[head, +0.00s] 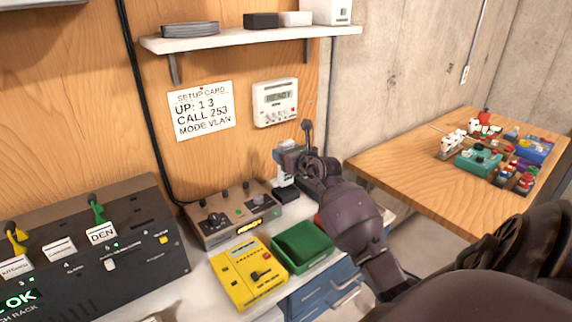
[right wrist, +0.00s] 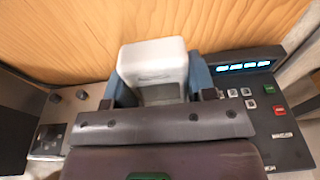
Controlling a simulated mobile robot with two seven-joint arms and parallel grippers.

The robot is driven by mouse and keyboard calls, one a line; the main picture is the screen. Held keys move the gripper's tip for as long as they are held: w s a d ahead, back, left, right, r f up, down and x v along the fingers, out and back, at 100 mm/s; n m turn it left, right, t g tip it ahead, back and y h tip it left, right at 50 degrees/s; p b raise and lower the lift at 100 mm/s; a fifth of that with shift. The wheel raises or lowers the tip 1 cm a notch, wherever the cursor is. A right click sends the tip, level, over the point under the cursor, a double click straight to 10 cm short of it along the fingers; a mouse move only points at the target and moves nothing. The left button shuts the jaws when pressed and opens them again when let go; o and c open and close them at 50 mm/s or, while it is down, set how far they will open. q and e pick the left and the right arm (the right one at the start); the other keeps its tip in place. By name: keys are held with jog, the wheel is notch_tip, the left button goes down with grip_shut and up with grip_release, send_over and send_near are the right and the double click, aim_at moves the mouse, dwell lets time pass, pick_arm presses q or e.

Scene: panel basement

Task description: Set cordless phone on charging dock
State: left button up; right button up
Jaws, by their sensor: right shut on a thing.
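A pale grey-white cordless phone (head: 287,174) is held upright between the fingers of my right gripper (head: 290,152), above the back of the white counter. In the right wrist view the phone (right wrist: 152,62) sits between the two blue-grey fingers of the gripper (right wrist: 158,80). A small black block (head: 286,195), which looks like the charging dock, lies on the counter just below the phone. I cannot tell whether the phone touches it. In the wrist view the gripper hides the area under the phone. My left gripper is not in view.
A brown-grey box with knobs (head: 232,217) stands left of the phone. A dark console with a lit display (right wrist: 245,66) is close on the right. A yellow box (head: 246,272) and green tray (head: 301,247) lie in front. A shelf (head: 250,36) hangs above.

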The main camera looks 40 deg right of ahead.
jog(key=shift+f, duration=1.8)
jog(key=shift+f, duration=0.15)
jog(key=o, duration=1.3)
jog(key=shift+c, duration=0.2)
jog(key=v, duration=1.2)
jog(key=shift+s, duration=0.1)
